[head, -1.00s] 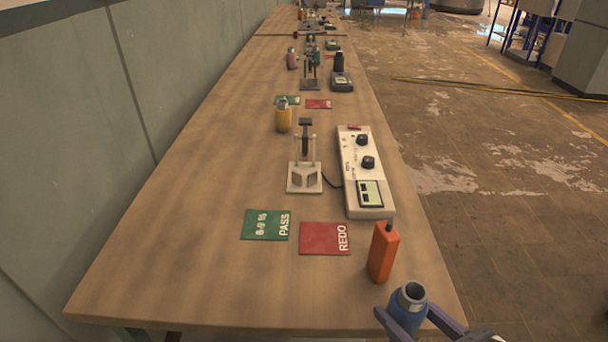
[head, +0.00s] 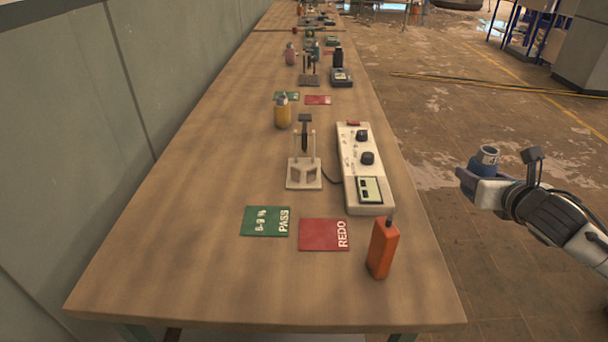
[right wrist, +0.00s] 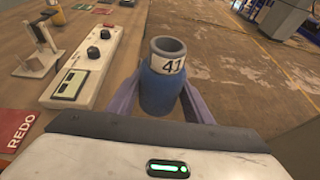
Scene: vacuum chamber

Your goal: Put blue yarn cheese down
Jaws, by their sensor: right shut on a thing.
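The blue yarn cheese (head: 485,167) is a small blue cylinder on a grey tube with a pale band. In the right wrist view the yarn cheese (right wrist: 160,91) stands upright between the purple fingers, and its band reads 41. My right gripper (head: 474,180) is shut on it and holds it out to the right of the table, over the floor in the head view. The green PASS card (head: 265,222) and the red REDO card (head: 324,234) lie flat on the near part of the table. My left gripper is not in view.
On the long table (head: 180,270) stand an orange handheld device (head: 382,248), a white control box (head: 361,170), a small white stand (head: 304,172) and a yellow yarn package (head: 282,115). Several similar stations line up farther back. The table's left and near parts are clear.

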